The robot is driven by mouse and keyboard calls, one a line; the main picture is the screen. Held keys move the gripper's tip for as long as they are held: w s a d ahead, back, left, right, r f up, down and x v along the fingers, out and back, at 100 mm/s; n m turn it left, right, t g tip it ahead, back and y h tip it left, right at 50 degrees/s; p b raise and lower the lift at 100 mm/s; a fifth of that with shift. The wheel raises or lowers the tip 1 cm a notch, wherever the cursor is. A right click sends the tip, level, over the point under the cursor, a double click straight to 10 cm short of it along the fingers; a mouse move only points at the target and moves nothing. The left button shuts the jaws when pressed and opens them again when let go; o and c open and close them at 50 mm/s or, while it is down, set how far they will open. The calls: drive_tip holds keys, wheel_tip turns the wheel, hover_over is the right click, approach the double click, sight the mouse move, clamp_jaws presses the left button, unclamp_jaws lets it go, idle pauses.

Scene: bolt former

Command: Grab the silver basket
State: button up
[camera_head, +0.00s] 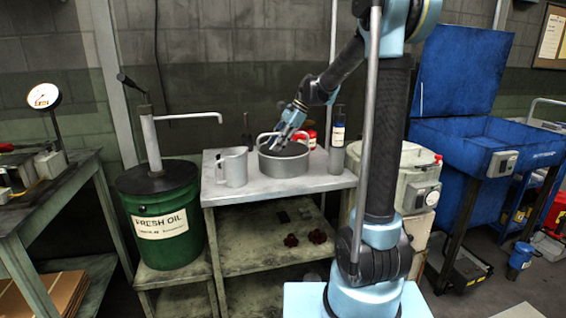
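The silver basket (285,169) is a round, low metal pan with raised loop handles and a dark inside. It stands upright on the grey metal table (330,181). My gripper (278,143) points down and to the left over the basket, its tips near the inside or rim. Part of the basket's back rim and a handle are hidden behind it. I cannot tell whether the fingers touch the basket, or how far apart they are.
A metal jug (234,168) stands close left of the basket. A dark bottle (338,128) and a red-and-white can (309,139) stand right and behind. A green oil drum (165,225) with a pump spout (190,116) is left of the table. A white drum (408,165) is right.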

clamp_jaws()
